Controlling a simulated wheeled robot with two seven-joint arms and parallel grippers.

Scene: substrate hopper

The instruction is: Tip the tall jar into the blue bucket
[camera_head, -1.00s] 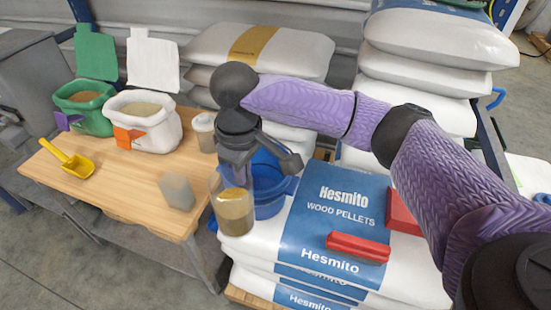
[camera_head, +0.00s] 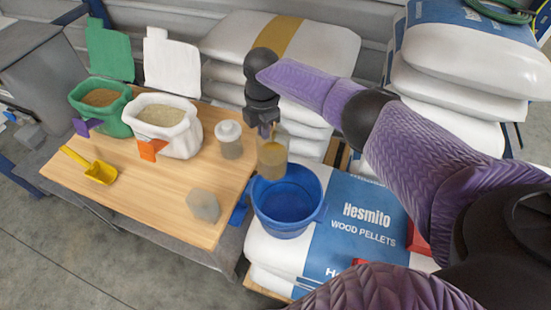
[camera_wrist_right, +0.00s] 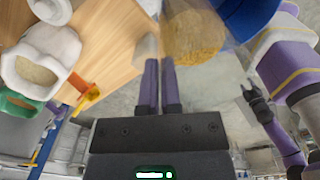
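The tall jar (camera_head: 272,160) is clear and partly filled with tan grain. It hangs nearly upright below my right gripper (camera_head: 265,132), which is shut on its upper part. The blue bucket (camera_head: 288,205) stands on the pellet bags, and the jar is at its back-left rim, overlapping it in the head view. The inside of the bucket looks empty. In the right wrist view, the fingers (camera_wrist_right: 161,85) are close together beside the jar and its grain (camera_wrist_right: 193,40); the bucket (camera_wrist_right: 248,15) is at the top. A dark left gripper seems to show small at the right there.
The wooden table (camera_head: 150,205) carries a green sack (camera_head: 100,105), a white sack (camera_head: 165,125), a yellow scoop (camera_head: 100,172), a lidded jar (camera_head: 229,140) and a grey block (camera_head: 203,205). Stacked bags (camera_head: 460,80) rise at the right. The table's front middle is clear.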

